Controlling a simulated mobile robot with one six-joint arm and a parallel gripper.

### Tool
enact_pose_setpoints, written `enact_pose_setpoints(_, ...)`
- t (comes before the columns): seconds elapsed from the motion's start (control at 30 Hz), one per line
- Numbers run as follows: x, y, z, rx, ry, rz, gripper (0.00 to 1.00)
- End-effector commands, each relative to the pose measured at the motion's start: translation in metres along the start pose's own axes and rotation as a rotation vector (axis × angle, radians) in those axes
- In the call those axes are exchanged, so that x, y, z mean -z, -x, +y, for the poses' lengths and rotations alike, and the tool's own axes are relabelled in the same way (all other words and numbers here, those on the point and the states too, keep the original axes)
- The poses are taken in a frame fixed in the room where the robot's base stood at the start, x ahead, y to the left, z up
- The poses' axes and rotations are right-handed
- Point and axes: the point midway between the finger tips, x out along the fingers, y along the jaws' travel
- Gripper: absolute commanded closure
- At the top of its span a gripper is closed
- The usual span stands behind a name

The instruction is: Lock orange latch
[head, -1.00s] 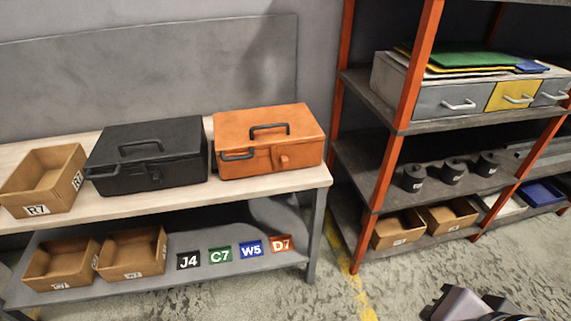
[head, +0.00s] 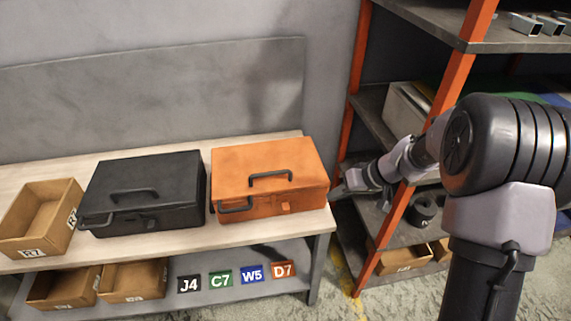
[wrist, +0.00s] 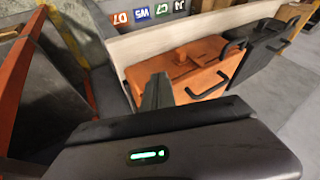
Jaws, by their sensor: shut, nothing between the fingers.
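The orange toolbox (head: 268,168) sits lid down on the right end of the bench, with a dark handle on top. Its small orange latch (head: 287,207) is on the front face; I cannot tell whether it is locked. My gripper (head: 340,190) is just right of the toolbox, apart from the latch, shut and empty. In the wrist view the orange toolbox (wrist: 195,72) appears inverted beyond my dark gripper finger (wrist: 157,90). The latch (wrist: 181,57) looks like a small knob there.
A black toolbox (head: 145,190) stands left of the orange one, and a cardboard bin (head: 40,215) is at the far left. An orange-post shelf rack (head: 388,240) stands close to my arm on the right. Labelled cards (head: 236,278) lie on the lower shelf.

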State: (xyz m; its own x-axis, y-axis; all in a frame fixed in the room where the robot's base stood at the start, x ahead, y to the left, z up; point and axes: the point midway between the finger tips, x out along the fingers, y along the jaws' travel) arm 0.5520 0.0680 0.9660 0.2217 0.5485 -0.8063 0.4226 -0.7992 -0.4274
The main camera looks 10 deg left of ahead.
Motion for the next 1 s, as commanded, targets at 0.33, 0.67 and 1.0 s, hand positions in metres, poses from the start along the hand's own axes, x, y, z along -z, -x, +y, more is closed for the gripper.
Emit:
enact_pose_setpoints(0.33,0.0,-0.014,0.011,0.013,0.027,0.004,1.0)
enact_pose_setpoints(0.67,-0.002,-0.051,0.011,0.015,0.026,0.001,1.0)
enact_pose_setpoints(1.0,-0.001,-0.12,0.005,0.014,0.028,0.001,1.0)
